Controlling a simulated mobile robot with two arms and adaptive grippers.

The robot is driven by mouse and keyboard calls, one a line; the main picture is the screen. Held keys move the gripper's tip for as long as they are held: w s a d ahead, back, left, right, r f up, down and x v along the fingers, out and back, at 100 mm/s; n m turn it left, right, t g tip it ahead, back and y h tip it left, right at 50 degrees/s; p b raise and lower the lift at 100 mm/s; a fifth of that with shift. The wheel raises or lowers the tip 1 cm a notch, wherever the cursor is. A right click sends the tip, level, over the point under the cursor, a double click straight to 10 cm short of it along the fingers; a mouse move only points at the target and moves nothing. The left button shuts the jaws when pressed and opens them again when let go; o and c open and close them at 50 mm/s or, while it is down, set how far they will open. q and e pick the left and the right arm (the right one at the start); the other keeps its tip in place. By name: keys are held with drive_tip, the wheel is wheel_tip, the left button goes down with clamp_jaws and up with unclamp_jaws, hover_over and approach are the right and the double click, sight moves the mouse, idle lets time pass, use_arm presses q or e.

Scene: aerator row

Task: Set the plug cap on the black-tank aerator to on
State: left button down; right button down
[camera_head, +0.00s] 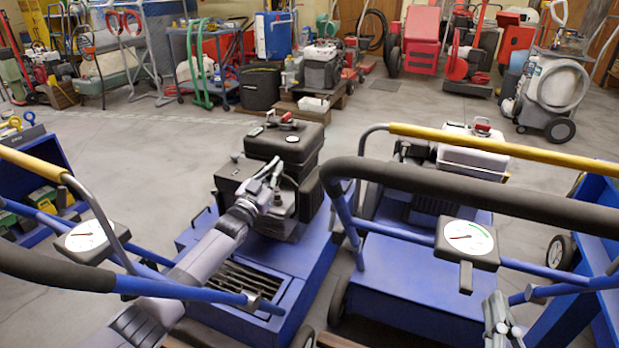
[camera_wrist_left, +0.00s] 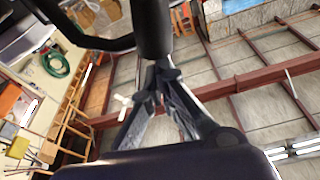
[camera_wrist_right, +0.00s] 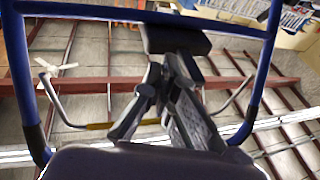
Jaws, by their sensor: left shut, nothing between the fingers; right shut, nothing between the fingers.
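The black-tank aerator is the blue machine left of centre in the head view, with a black tank (camera_head: 285,142) on its dark engine (camera_head: 238,180). My left gripper (camera_head: 277,168) is shut and empty, close against the engine's front, just below the tank. I cannot tell whether it touches anything there. I cannot make out the plug cap; it may be hidden behind the gripper. In the left wrist view the left fingers (camera_wrist_left: 172,72) point up at a dark cylindrical part (camera_wrist_left: 151,28). My right gripper (camera_head: 493,297) is shut and empty, beside the right aerator's gauge.
A second blue aerator with a white tank (camera_head: 470,154) stands on the right. Another gauge (camera_head: 87,237) is at the left. Open concrete floor (camera_head: 150,150) lies behind.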

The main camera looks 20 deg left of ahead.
use_arm(q)
drive_tip(key=shift+a+f+n+y, duration=0.35)
drive_tip(key=shift+a+f+n, duration=0.1)
drive_tip(key=shift+n, duration=0.6)
drive_tip(key=shift+a+f+n+y, duration=0.35)
drive_tip(key=shift+f+n, duration=0.1)
drive_tip(key=shift+n, duration=0.6)
use_arm(e)
drive_tip(key=shift+s+a+r+t+y, duration=0.1)
drive_tip(key=shift+s+r+t+y, duration=0.15)
drive_tip(key=shift+r, duration=0.35)
drive_tip(key=shift+s+r+t+y, duration=0.15)
drive_tip(key=shift+r+t, duration=0.2)
drive_tip(key=shift+r, duration=0.2)
drive_tip(key=shift+w, duration=0.1)
use_arm(q)
drive_tip(key=shift+r, duration=0.1)
use_arm(e)
drive_tip(key=shift+f, duration=0.15)
